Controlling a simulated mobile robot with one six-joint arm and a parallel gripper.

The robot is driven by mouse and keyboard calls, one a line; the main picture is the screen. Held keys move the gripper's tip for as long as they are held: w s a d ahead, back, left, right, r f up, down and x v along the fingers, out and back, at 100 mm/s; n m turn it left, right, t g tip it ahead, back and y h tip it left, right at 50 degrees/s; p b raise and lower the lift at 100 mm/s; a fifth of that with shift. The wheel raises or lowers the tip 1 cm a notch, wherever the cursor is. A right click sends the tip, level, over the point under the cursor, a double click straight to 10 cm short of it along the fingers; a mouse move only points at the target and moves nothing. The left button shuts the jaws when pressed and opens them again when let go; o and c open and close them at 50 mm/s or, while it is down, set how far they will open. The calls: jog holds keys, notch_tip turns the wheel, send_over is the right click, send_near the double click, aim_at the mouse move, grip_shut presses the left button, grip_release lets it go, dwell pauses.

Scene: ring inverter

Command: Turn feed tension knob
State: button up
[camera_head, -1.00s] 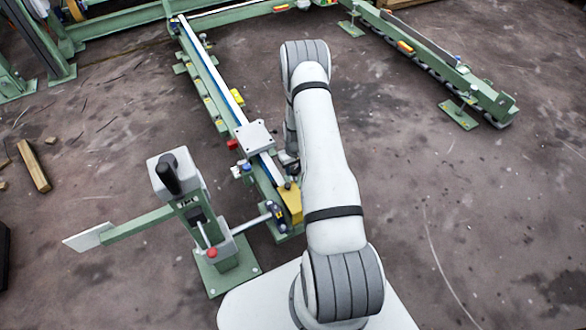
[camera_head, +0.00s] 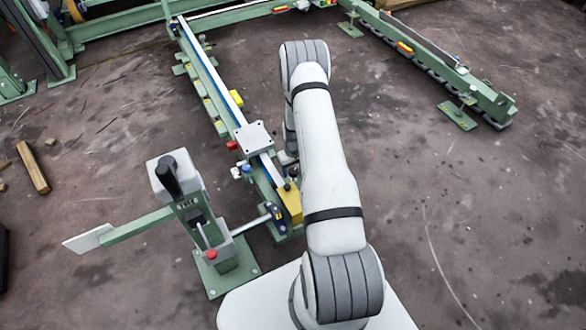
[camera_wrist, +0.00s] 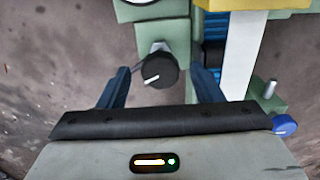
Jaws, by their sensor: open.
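A black round knob (camera_wrist: 158,70) with a white pointer line sits on a pale green bracket (camera_wrist: 165,30) in the wrist view. It looks like the feed tension knob, but I see no label. My gripper (camera_wrist: 160,72) is open, with its blue fingers on either side of the knob in the picture. A gap shows on both sides, so no finger appears to touch it. I cannot tell how deep the knob lies between the fingers. In the head view my arm hides most of the gripper and the knob.
A green rail (camera_head: 205,75) with a grey plate (camera_head: 254,138) runs beside my arm. A blue knob (camera_wrist: 284,125) is close to the gripper's right side. A green post with a grey head (camera_head: 172,172) stands at left.

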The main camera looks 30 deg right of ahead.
notch_tip(320, 180, up, 8)
jog(key=shift+f+p, duration=0.25)
jog(key=shift+p, duration=0.8)
jog(key=shift+r, duration=0.1)
